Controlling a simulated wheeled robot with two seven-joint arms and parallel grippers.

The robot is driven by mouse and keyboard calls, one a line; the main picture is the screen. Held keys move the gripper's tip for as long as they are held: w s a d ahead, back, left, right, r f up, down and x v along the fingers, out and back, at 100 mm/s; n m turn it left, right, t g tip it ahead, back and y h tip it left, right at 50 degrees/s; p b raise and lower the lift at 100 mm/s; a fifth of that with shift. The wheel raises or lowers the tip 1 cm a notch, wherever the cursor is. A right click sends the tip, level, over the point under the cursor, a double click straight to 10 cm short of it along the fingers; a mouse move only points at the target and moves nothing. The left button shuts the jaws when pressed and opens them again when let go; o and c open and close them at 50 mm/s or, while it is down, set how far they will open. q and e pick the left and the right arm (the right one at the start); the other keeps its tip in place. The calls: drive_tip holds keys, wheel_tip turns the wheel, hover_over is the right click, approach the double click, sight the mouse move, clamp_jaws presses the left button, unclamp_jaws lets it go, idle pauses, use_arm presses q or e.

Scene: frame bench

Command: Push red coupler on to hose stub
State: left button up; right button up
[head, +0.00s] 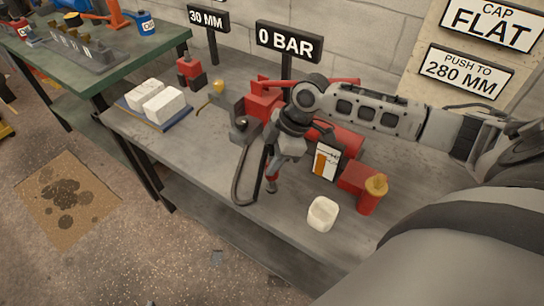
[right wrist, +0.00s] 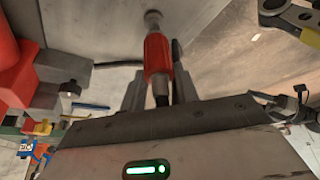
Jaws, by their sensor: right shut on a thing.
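My right gripper (head: 272,168) is shut on the red coupler (head: 271,185), which hangs below it close to the bench top. In the right wrist view the red coupler (right wrist: 157,55) sits between the two fingers, with a grey end pointing away from the gripper. A black hose (head: 238,185) loops down beside the gripper, and part of it shows behind the coupler in the wrist view. A short dark stub (head: 241,122) stands out of a grey block, left of the gripper and apart from the coupler. It seems to show also in the wrist view (right wrist: 70,88). My left gripper is not in view.
The grey bench (head: 200,165) holds a red machine (head: 264,100) behind my gripper, a white cup (head: 322,214), a red canister with a yellow top (head: 368,200) and white blocks (head: 163,105). Signs stand behind, including 0 BAR (head: 289,42). The front left bench top is clear.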

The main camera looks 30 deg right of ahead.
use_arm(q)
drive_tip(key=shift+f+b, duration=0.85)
use_arm(e)
drive_tip(key=shift+f, duration=2)
drive_tip(key=o, duration=1.2)
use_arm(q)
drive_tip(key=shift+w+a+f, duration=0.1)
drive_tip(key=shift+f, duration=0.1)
use_arm(e)
drive_tip(key=v, duration=1.6)
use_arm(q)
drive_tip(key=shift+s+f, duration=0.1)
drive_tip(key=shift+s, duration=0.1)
use_arm(e)
drive_tip(key=shift+a, duration=0.1)
